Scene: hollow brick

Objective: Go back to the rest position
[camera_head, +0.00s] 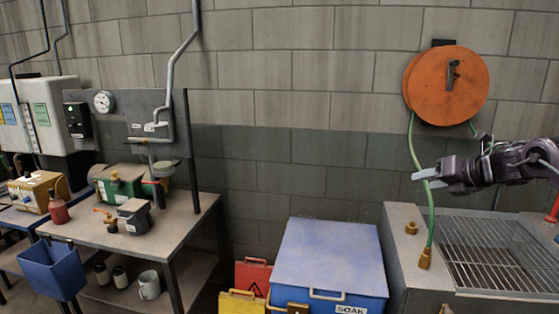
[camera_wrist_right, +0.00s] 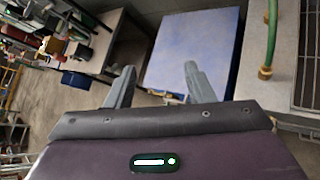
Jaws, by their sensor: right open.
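My right gripper (camera_head: 424,179) comes in from the right in the head view, with its fingers pointing left. It is in the air in front of the block wall, left of and above the metal grating. In the right wrist view my right gripper (camera_wrist_right: 158,85) shows two grey fingers spread apart with nothing between them. My left gripper is in neither view.
A green hose (camera_head: 422,190) hangs from an orange reel (camera_head: 446,86) close to my right gripper. A blue SOAK box (camera_head: 328,262) stands below. A workbench (camera_head: 125,232) with several items is at left. A grated sink (camera_head: 492,250) is at right.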

